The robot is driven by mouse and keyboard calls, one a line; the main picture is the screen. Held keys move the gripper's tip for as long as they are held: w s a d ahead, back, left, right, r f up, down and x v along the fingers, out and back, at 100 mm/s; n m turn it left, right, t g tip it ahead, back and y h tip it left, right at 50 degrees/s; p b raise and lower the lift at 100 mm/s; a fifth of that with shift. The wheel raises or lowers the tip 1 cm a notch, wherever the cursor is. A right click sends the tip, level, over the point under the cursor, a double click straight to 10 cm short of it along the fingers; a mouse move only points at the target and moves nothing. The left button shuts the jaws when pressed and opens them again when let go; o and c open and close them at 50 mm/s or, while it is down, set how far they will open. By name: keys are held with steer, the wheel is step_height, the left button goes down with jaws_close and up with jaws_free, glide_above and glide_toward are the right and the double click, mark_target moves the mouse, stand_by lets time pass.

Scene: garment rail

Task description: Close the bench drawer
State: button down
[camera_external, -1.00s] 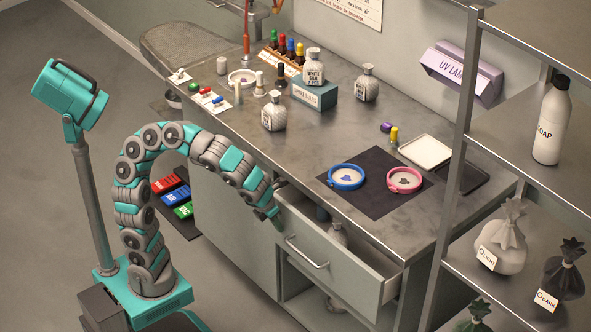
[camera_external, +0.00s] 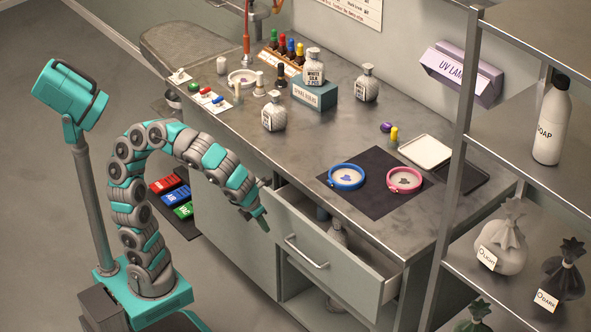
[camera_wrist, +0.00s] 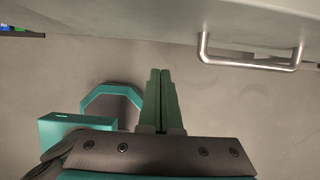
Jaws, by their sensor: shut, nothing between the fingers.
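The bench drawer (camera_external: 345,268) is pulled out from the bench, and its open top shows a bottle (camera_external: 337,238) inside. Its metal bar handle (camera_external: 306,252) is on the grey front panel. In the wrist view the handle (camera_wrist: 250,62) is at the upper right, below the drawer front's edge (camera_wrist: 150,20). My gripper (camera_external: 264,222) is in front of the drawer's left end, left of the handle and apart from it. In the wrist view its two green fingers (camera_wrist: 160,75) are pressed together with nothing between them.
The bench top (camera_external: 300,150) holds a blue hoop (camera_external: 347,177) and a pink hoop (camera_external: 404,180) on a dark mat. A metal shelf post (camera_external: 455,170) stands right of the drawer. Colored boxes (camera_external: 170,190) are on the floor mat at left. Floor before the drawer looks clear.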

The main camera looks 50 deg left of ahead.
steer(key=v, duration=0.6)
steer(key=w+d+r+n+t+b, duration=0.2)
steer(key=w+d+r+b, duration=0.1)
steer(key=d+b, duration=0.2)
steer(key=s+d+f+m+t+b, duration=0.1)
steer(key=s+d+f+b, duration=0.25)
steer(key=d, duration=0.75)
steer(key=s+d+f+m+t+b, duration=0.1)
steer(key=s+d+f+t+b, duration=0.2)
steer(key=d, duration=0.7)
steer(key=g+b, duration=0.1)
glide_toward(338, 276)
steer(key=x, duration=0.5)
steer(key=shift+w+f, duration=0.2)
steer(key=shift+w, duration=0.15)
